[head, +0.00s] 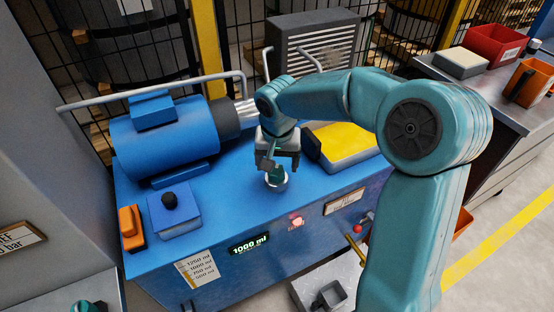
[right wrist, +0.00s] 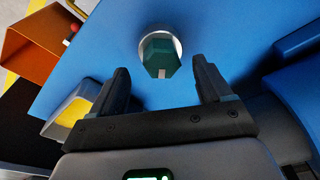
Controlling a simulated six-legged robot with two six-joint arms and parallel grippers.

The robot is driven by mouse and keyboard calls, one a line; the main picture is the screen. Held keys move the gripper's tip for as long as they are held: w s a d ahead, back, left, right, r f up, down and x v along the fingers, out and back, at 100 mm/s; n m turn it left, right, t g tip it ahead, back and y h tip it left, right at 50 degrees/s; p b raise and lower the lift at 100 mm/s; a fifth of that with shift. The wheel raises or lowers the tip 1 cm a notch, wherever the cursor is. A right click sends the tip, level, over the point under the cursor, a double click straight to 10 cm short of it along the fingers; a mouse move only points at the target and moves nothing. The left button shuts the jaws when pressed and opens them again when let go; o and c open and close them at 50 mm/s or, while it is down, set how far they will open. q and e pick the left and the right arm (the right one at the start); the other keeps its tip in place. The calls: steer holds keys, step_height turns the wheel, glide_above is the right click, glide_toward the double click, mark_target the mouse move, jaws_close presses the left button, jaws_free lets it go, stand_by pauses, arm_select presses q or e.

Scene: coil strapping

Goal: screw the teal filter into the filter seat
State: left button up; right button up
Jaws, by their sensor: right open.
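The teal filter (head: 274,174) stands in the light metal ring of the filter seat (head: 279,185) on top of the blue power unit. In the right wrist view the filter (right wrist: 159,59) shows a dark teal faceted body with a pale mark, with the seat's ring (right wrist: 149,30) around it. How deep it sits cannot be told. My right gripper (head: 268,163) is just above the filter in the head view. In the right wrist view its fingers (right wrist: 163,82) are apart, and the filter shows between and beyond them, not clasped. My left gripper is not in view.
The blue unit top (head: 235,205) carries a blue motor (head: 165,137), a box with a black knob (head: 172,208), an orange item (head: 130,226) and a yellow-topped box (head: 347,143). A grey pipe (head: 150,93) runs behind. A display (head: 249,244) reads 1000 ml.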

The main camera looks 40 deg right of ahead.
mark_target(277, 171)
step_height(277, 171, down, 4)
steer(key=b, duration=0.3)
steer(key=shift+r, duration=0.15)
